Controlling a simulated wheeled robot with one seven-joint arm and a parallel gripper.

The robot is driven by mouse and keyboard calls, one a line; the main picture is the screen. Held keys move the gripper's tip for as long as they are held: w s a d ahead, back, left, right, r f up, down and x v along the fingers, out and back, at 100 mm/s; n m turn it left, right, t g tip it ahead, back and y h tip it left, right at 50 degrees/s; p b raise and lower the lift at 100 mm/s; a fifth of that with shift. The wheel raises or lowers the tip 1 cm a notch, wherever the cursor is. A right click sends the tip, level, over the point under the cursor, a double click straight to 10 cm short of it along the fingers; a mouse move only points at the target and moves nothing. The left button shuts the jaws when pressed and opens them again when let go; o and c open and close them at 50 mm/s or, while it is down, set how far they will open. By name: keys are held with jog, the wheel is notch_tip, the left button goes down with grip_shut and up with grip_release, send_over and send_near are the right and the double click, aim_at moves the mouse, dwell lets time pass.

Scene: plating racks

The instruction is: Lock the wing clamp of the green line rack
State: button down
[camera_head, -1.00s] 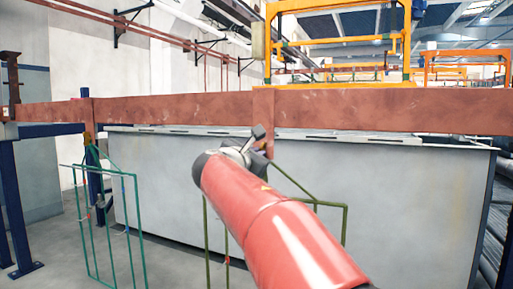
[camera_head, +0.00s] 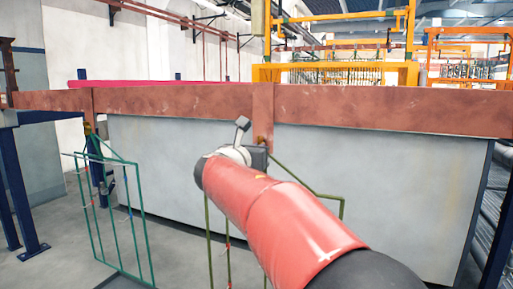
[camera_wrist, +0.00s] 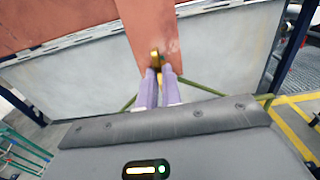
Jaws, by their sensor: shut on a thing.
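A brass wing clamp (camera_wrist: 155,58) sits at the lower end of the copper-brown tab (camera_wrist: 152,35) in the wrist view. My gripper (camera_wrist: 158,74) is shut on the clamp, its two pale purple fingers close together at it. An olive-green wire rack (camera_head: 318,194) hangs below this tab; its top bars also show beside the fingers in the wrist view (camera_wrist: 203,87). My red arm hides much of it and most of the gripper in the head view. A teal-green rack (camera_head: 125,212) hangs at the left, apart from my gripper. The clamp's exact wing angle is unclear.
A long copper-brown rail (camera_head: 180,100) runs across the view, with a grey tank (camera_head: 400,185) behind it. A blue stand (camera_head: 15,180) is at the left. Orange frames (camera_head: 335,73) stand at the back. Open floor (camera_head: 60,265) shows at lower left.

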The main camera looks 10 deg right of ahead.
jog(key=c, duration=1.6)
grip_release()
jog(key=b+v, duration=0.1)
jog(key=v, duration=0.7)
